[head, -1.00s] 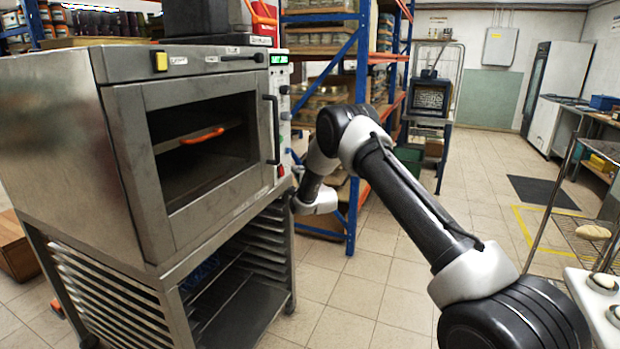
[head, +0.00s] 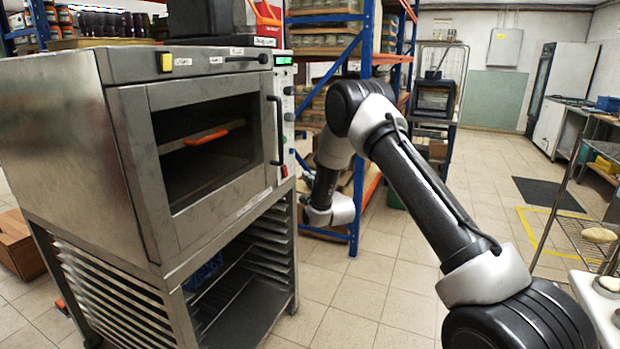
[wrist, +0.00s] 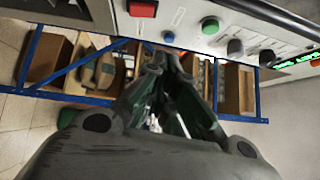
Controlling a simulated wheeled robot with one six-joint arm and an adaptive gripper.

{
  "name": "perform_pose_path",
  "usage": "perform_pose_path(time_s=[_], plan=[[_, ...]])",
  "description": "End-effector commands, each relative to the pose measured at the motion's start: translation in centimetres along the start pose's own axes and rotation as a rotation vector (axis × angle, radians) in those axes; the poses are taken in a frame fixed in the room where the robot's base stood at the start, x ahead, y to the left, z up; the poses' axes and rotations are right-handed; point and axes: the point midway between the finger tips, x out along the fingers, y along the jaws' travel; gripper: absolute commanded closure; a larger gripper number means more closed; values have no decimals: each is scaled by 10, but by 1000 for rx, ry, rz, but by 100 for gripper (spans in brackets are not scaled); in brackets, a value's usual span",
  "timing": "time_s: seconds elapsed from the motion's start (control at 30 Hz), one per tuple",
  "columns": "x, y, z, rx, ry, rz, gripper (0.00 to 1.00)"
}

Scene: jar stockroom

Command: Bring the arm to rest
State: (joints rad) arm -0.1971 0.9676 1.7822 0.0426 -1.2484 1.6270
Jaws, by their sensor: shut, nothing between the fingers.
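My gripper (wrist: 165,75) shows in the wrist view with its fingers together and nothing between them. It points toward the side of the oven's control panel (wrist: 240,30), which carries a red button and several knobs; whether it touches the panel cannot be told. In the head view my arm stands bent to the right of the steel oven (head: 130,170), its elbow raised. The gripper itself is hidden there behind the oven's edge and the arm.
The oven stands on a rack with slide rails (head: 110,290). An orange-handled item (head: 215,136) lies inside it. A blue and orange shelf unit (head: 362,130) stands behind my arm. A wire rack (head: 585,240) is at right. Tiled floor between is clear.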

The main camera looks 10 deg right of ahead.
Motion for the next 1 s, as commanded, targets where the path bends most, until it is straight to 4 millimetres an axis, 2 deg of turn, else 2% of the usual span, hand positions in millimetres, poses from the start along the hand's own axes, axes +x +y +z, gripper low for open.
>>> perform_pose_path(time_s=[0.13,0.17,0.27,0.3,0.37,0.4,0.5,0.57,0.67,0.8,1.0], plan=[[0,7,0,-78,1,27,100],[0,15,-1,-120,0,63,100],[-12,62,-3,-294,-25,256,100],[-23,85,-5,-363,-47,350,100],[-46,119,-7,-460,-91,492,100],[-64,135,-8,-532,-134,593,100],[-112,146,-11,-697,-264,809,100],[-143,137,-13,-787,-357,923,100],[-203,102,-19,-916,-533,1088,100],[-286,36,-25,-1034,-767,1236,100],[-400,-58,-31,-1123,-1023,1330,100]])
